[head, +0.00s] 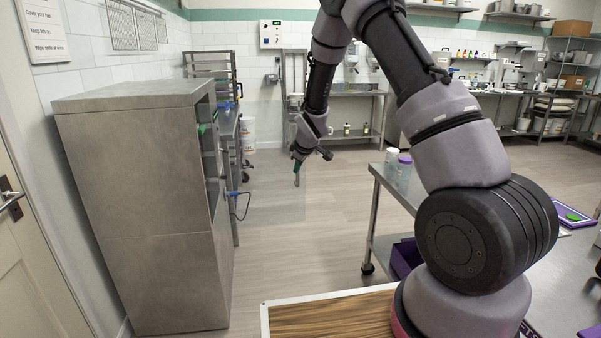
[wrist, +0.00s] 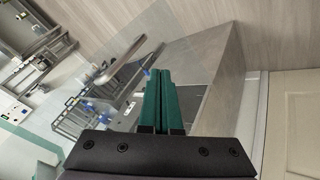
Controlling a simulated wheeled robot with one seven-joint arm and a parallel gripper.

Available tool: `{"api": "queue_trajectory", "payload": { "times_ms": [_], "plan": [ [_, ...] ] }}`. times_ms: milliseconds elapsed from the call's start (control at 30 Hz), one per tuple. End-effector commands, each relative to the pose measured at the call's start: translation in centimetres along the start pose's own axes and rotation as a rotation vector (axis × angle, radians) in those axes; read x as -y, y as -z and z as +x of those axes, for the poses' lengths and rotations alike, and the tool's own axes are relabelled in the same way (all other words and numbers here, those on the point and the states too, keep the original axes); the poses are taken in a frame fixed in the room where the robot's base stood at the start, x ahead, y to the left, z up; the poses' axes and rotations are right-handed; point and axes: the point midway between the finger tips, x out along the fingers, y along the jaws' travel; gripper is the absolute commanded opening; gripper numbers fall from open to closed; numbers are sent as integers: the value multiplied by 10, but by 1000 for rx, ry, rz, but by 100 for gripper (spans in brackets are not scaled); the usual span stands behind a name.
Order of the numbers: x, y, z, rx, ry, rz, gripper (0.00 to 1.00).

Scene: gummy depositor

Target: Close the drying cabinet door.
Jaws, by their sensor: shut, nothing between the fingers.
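The drying cabinet (head: 140,200) is a tall steel box at the left, its front facing right. Its door (head: 275,205) appears as a faint see-through panel standing open, out from the cabinet front. A metal bar handle (wrist: 122,62) shows in the wrist view, close to the fingertips and left of them. My gripper (head: 297,160) is shut and empty, pointing down by the door's outer edge. Its green fingers (wrist: 161,75) are together in the wrist view. I cannot tell whether they touch the door. The cabinet side (wrist: 228,75) is right of them.
A steel table (head: 385,185) with jars stands at the right. A wood-topped surface (head: 335,315) is in front of me. A wheeled rack and bench (head: 225,130) stand behind the cabinet. The floor (head: 335,225) between the cabinet and the table is clear.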

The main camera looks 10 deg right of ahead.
Motion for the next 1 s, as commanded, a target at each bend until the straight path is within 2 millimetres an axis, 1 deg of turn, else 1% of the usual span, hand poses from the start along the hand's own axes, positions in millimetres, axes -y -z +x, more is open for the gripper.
{"api": "queue_trajectory", "payload": {
  "times_ms": [167, 500, 567, 600, 733, 833, 1000],
  "plan": [
    [1, -1, 20, 2, 1, -1, 0],
    [1, -1, 92, 2, 2, 0, 0],
    [1, -1, 103, 2, 1, 0, 0],
    [-9, -2, 105, 1, -2, 4, 0],
    [-25, -1, 112, 0, -1, 3, 0],
    [-31, 0, 116, 0, 0, 1, 0],
    [-35, -1, 118, 1, 1, 0, 0]
  ]
}}
